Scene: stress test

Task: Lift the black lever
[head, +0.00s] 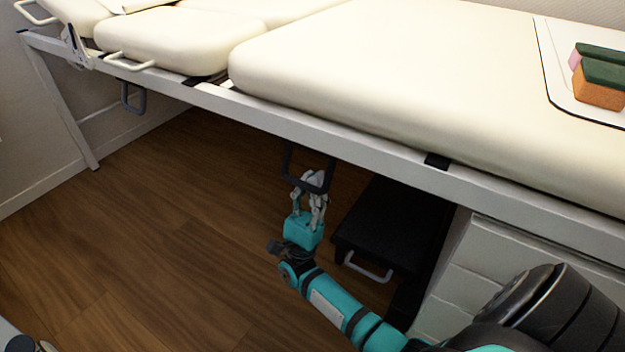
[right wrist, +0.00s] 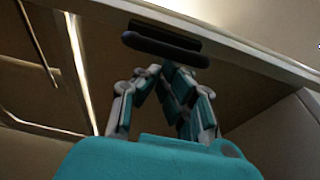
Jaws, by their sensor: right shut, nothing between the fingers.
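A black lever (head: 308,187), shaped like a loop, hangs under the white frame of the cream treatment table. My right gripper (head: 314,178) is at the lever from below, its fingers overlapping the loop in the head view. In the right wrist view the lever shows as a dark bar (right wrist: 165,48) just beyond the right gripper's fingertips (right wrist: 160,70), which are together and hold nothing. I cannot tell whether they touch the lever. A second, similar dark loop (head: 133,97) hangs under the frame further left. My left gripper is out of view.
The white table frame (head: 300,130) runs above the right gripper. A black step with a grey handle (head: 385,235) and a white drawer unit (head: 470,285) stand to the right. Green and orange blocks (head: 600,88) lie on a tray on the table. The wooden floor at left is clear.

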